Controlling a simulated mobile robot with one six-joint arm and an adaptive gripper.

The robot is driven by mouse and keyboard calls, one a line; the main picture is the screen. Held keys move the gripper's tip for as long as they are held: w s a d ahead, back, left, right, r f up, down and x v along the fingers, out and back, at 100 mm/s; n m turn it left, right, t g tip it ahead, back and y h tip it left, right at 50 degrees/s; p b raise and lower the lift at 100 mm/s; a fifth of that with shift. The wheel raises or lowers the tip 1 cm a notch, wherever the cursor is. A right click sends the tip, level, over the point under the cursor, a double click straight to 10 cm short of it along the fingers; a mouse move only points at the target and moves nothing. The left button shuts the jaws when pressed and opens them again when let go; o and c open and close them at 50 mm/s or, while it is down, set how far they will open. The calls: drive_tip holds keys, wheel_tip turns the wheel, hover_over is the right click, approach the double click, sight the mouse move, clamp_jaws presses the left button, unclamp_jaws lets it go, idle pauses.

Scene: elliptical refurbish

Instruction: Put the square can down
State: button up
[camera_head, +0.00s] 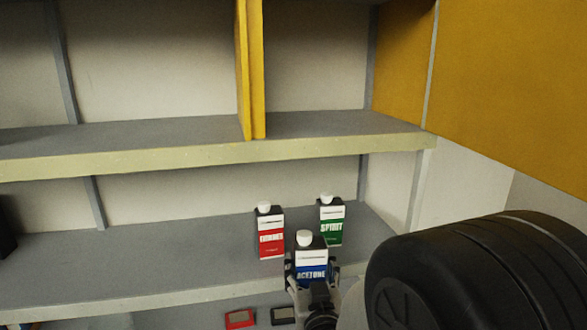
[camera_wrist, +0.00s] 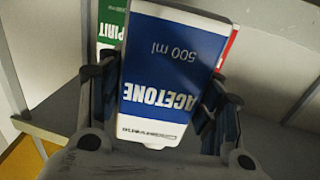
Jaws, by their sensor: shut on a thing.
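The square can is a blue and white can marked ACETONE (camera_head: 311,258) with a white cap. My gripper (camera_head: 312,280) is shut on it, with a finger on each side of the can. In the wrist view the can (camera_wrist: 170,75) fills the middle, its label upside down, between the two fingers of my gripper (camera_wrist: 160,110). In the head view the can shows in front of the lower shelf's front edge. Its base is hidden by my gripper, so I cannot tell whether it touches the shelf.
A red and white can (camera_head: 270,232) and a green and white SPIRIT can (camera_head: 331,221) stand on the lower shelf (camera_head: 150,255), behind the held can. An upper shelf (camera_head: 180,153) runs above. A red device (camera_head: 240,319) and a dark one (camera_head: 283,315) lie below.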

drive_tip(key=w+d+f+m+h, duration=0.1)
drive_tip(key=d+f, duration=0.4)
drive_tip(key=d, duration=0.5)
drive_tip(key=shift+w+d+h, duration=0.3)
drive_tip(key=shift+w, duration=0.3)
drive_tip(key=shift+r, duration=0.1)
